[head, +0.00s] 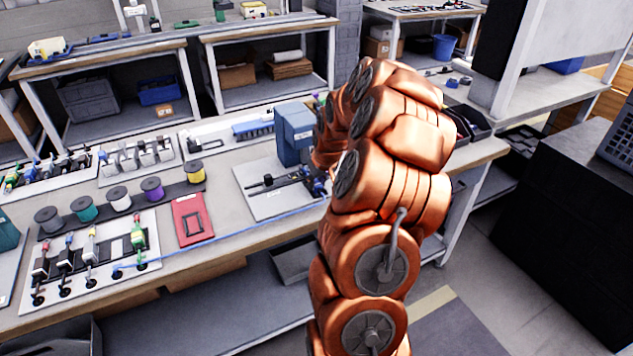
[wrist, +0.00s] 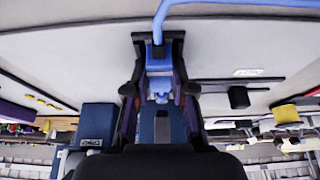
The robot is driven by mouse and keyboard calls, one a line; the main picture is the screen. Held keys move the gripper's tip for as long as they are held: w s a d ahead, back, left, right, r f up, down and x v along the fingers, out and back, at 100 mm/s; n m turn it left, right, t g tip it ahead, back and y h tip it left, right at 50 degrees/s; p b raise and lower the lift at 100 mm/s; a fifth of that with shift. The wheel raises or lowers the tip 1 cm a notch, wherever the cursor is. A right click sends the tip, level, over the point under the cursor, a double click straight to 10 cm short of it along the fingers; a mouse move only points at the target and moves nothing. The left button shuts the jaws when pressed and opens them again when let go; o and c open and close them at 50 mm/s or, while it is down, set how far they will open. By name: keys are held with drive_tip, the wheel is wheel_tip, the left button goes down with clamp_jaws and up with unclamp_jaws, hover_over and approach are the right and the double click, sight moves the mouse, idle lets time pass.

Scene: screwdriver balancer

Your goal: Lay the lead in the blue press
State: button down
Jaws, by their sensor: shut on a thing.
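The blue lead (head: 230,236) runs across the bench's front in the head view, from the left fixture board toward my gripper. My gripper (wrist: 157,55) is shut on the lead's blue end (wrist: 158,62), which sits between both fingers in the wrist view. The lead's cable (wrist: 225,4) bends away along the top of that view. A blue upright block, which looks like the blue press (head: 294,134), stands on a white plate beside my arm. A blue block with a label (wrist: 98,125) shows at left in the wrist view. My arm hides most of my gripper in the head view.
A black slide (head: 275,182) lies on the white plate (head: 258,206) in front of the blue block. Several spools (head: 118,198), a red panel (head: 192,220) and a board with several upright clamps (head: 92,255) stand to the left. Black bins (head: 465,122) are at right.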

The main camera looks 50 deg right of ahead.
drive_tip(key=c, duration=0.9)
unclamp_jaws()
drive_tip(key=shift+r, duration=0.1)
drive_tip(key=v, duration=1.1)
drive_tip(key=shift+s+r, duration=0.25)
drive_tip(key=shift+r, duration=0.1)
drive_tip(key=shift+a, duration=0.1)
